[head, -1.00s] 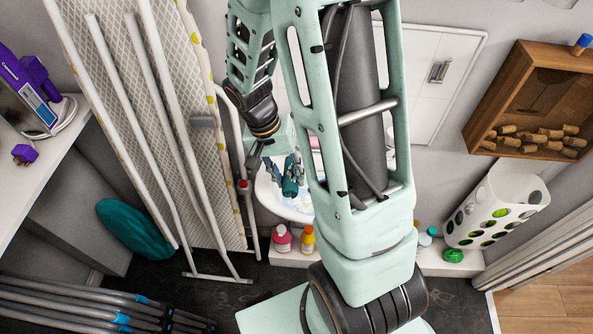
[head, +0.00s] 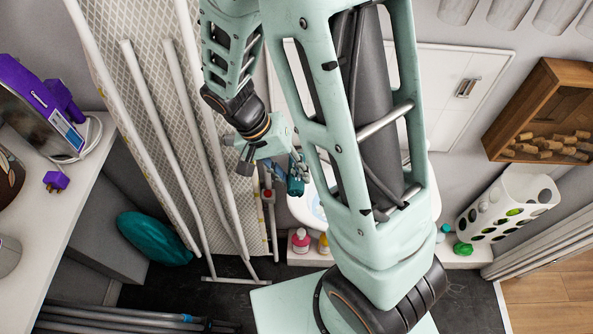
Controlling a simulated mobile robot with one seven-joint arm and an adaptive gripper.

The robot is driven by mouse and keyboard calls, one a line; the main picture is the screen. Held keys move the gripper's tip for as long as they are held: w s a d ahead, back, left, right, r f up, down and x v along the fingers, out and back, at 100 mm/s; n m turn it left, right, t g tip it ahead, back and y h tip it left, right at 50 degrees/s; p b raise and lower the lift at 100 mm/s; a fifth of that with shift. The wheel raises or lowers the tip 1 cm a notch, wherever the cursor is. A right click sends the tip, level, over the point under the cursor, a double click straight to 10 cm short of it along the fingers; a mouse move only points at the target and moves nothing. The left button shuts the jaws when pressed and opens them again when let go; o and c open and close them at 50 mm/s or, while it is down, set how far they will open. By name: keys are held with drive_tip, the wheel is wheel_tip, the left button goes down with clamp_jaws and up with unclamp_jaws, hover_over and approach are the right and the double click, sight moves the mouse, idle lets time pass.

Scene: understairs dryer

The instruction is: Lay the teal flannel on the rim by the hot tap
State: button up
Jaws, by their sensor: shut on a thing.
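My gripper (head: 298,168) is shut on a small bunched dark teal cloth, the teal flannel (head: 295,187), which hangs below the fingers. In the picture the flannel overlaps the upper left edge of the white basin (head: 300,211). I cannot tell whether it touches the rim. Most of the basin is hidden behind my arm. The hot tap cannot be made out.
An ironing board (head: 155,85) leans left of my gripper. A pink bottle (head: 300,242) and a yellow bottle (head: 323,244) stand below the basin. A cork-filled wooden box (head: 545,105) and a white holed holder (head: 508,205) are at right.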

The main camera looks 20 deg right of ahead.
drive_tip(key=shift+w+d+f+b, duration=0.2)
drive_tip(key=shift+w+f+b, duration=0.15)
drive_tip(key=shift+w+f, duration=0.35)
drive_tip(key=shift+w+d+f+b, duration=0.25)
drive_tip(key=shift+w+f+b, duration=0.15)
drive_tip(key=shift+w+f, duration=0.25)
drive_tip(key=shift+w+d+f+b, duration=0.2)
drive_tip(key=shift+w+f+b, duration=0.15)
drive_tip(key=shift+w+f, duration=0.3)
drive_tip(key=f+b, duration=0.2)
drive_tip(key=f, duration=0.1)
drive_tip(key=shift+w+d+f+b, duration=0.1)
drive_tip(key=shift+w+f+b, duration=0.15)
drive_tip(key=shift+w+b, duration=0.1)
drive_tip(key=shift+f+b, duration=1.15)
drive_tip(key=shift+f, duration=0.2)
drive_tip(key=shift+f+b, duration=0.4)
drive_tip(key=o, duration=1.1)
drive_tip(key=v, duration=1.2)
drive_tip(key=shift+w, duration=0.1)
